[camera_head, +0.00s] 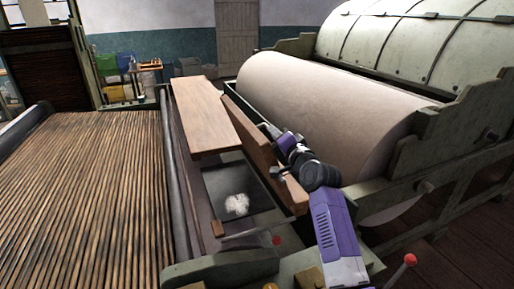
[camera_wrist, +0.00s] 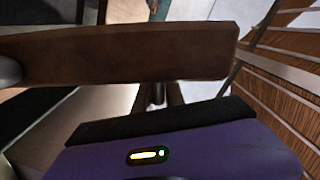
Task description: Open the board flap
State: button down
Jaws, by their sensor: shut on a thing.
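The board flap (camera_head: 262,150) is a long brown wooden board. It stands steeply tilted on edge beside the large pale roll, with a dark opening exposed to its left. My gripper (camera_head: 279,172) is at its near part, coming from the right, and is shut on it. In the wrist view the flap (camera_wrist: 120,54) lies across the upper picture, just ahead of my gripper (camera_wrist: 157,92). The fingertips are small and partly hidden there, so the exact contact is hard to see.
A flat wooden plank (camera_head: 205,115) lies left of the flap. White fluff (camera_head: 237,204) lies in the dark opening. The slatted lattice apron (camera_head: 85,195) fills the left. The pale roll (camera_head: 325,115) is close on the right. A red-knobbed lever (camera_head: 409,260) stands at the near right.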

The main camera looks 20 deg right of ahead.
jog(key=d+m+b, duration=0.2)
jog(key=d+m, duration=0.2)
jog(key=d, duration=0.6)
jog(key=shift+f+m, duration=0.2)
jog(key=shift+m, duration=0.1)
jog(key=c, duration=1.5)
grip_release()
jog(key=shift+a, duration=0.1)
jog(key=shift+o, duration=0.2)
jog(key=shift+s, duration=0.1)
jog(key=s+b, duration=0.1)
jog(key=s, duration=0.6)
jog(key=shift+s, duration=0.3)
